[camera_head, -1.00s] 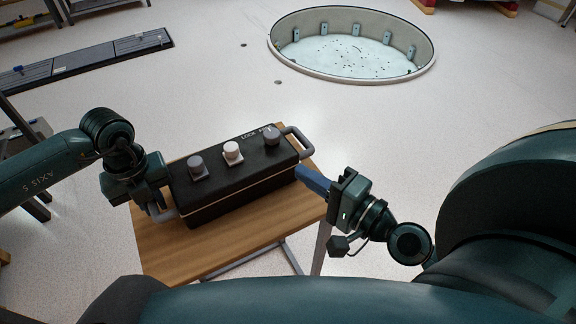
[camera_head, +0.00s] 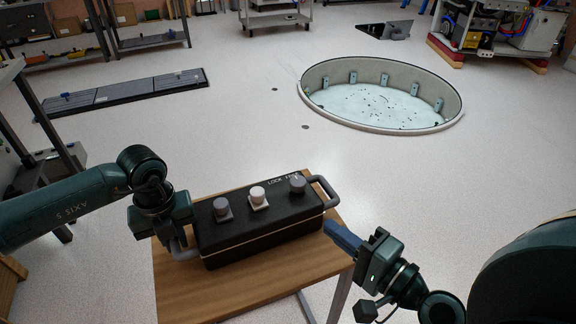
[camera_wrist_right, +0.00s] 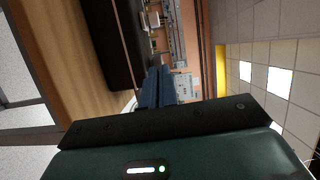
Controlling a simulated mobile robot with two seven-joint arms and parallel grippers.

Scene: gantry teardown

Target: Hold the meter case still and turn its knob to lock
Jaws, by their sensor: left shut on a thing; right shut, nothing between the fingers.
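The meter case (camera_head: 262,238) is a long black box on a wooden table. My left gripper (camera_head: 176,240) is shut on the case's left handle (camera_head: 187,253); the fingertips are partly hidden. My right gripper (camera_head: 331,229) is shut and empty, its blue fingers off the case's right front corner, apart from the knobs. In the right wrist view the blue fingers (camera_wrist_right: 158,86) are together beside the dark case (camera_wrist_right: 108,40).
The wooden table top (camera_head: 190,292) is bare in front of the case. A free handle (camera_head: 326,190) sticks out at the case's right end. A round pit with a raised rim (camera_head: 385,130) lies beyond, and a dark floor panel (camera_head: 125,92) lies at the back left.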

